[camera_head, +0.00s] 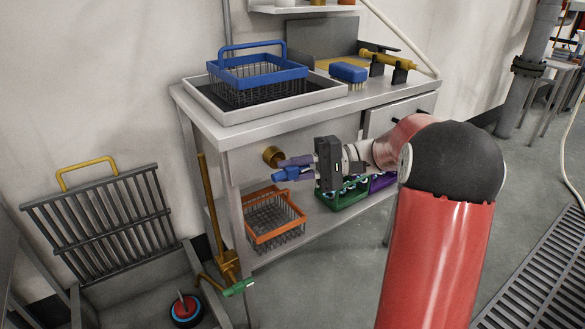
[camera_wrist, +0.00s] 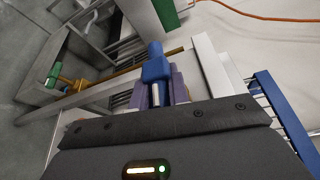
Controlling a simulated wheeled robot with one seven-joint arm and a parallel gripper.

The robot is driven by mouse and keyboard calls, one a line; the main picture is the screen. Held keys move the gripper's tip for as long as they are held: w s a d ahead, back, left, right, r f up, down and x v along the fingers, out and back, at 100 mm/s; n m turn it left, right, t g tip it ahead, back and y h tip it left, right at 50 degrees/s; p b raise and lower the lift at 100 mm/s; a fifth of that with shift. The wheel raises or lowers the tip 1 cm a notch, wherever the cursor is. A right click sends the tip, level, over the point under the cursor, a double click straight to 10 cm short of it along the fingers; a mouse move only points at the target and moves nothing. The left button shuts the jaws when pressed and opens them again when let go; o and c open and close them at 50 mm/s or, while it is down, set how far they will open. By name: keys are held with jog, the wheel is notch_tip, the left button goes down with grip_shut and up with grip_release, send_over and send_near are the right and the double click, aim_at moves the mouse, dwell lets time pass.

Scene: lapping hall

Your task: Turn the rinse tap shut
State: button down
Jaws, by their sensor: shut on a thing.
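A brass standpipe (camera_head: 207,200) runs down beside the bench's left leg to a brass tap with a green lever (camera_head: 238,287) low near the sink. The same green lever shows in the wrist view (camera_wrist: 54,72). My gripper (camera_head: 292,167) is in front of the bench, above and to the right of that tap and apart from it. Its purple fingers are shut on a blue piece (camera_wrist: 155,70) with a silver shaft. I cannot tell whether the blue piece is loose or fixed to something. A round brass knob (camera_head: 272,156) on the bench front is close to the fingertips.
The bench (camera_head: 270,130) carries a tray with a blue basket (camera_head: 258,78) and a blue brush (camera_head: 348,72). An orange basket (camera_head: 272,218) and a green crate (camera_head: 343,196) stand on its lower shelf. A sink (camera_head: 150,285) with a grey rack is at left. Open floor lies right.

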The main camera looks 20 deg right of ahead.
dwell(0.3)
jog(key=c, duration=1.3)
grip_release()
jog(key=shift+c, duration=0.2)
jog(key=d, duration=0.7)
jog(key=shift+s+d+r, duration=0.2)
jog(key=shift+s+d, duration=0.1)
jog(key=shift+d, duration=0.1)
